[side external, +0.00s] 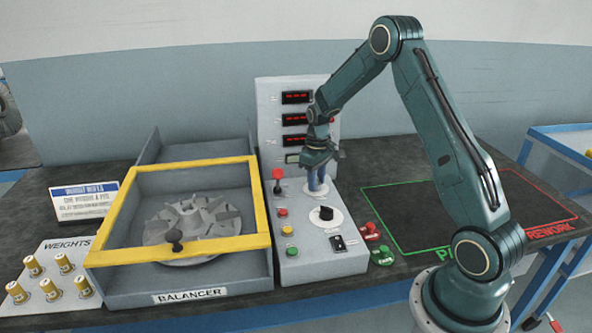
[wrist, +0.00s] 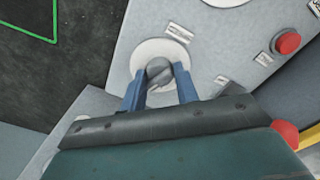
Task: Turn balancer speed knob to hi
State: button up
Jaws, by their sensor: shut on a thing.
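A grey knob (wrist: 158,70) on a round white dial (wrist: 145,52) sits on the balancer's control panel (side external: 310,245). In the wrist view the blue fingers of my gripper (wrist: 160,92) are on both sides of this knob, shut on it. In the side view my gripper (side external: 317,188) points down at the panel, and its fingers hide the knob. A label (wrist: 180,32) lies beside the dial, too small to read, so the knob's setting cannot be told. A second, black knob (side external: 326,213) stands on a white dial nearer the panel's front.
A red-topped lever (side external: 278,178) and several buttons stand left of the knobs. Behind is an upright panel with red displays (side external: 296,97). The balancer's yellow-framed cover (side external: 262,215) is at left.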

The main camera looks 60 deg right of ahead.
dwell(0.3)
jog(key=o, duration=0.9)
jog(key=shift+o, duration=0.2)
notch_tip(320, 180, up, 14)
dwell(0.4)
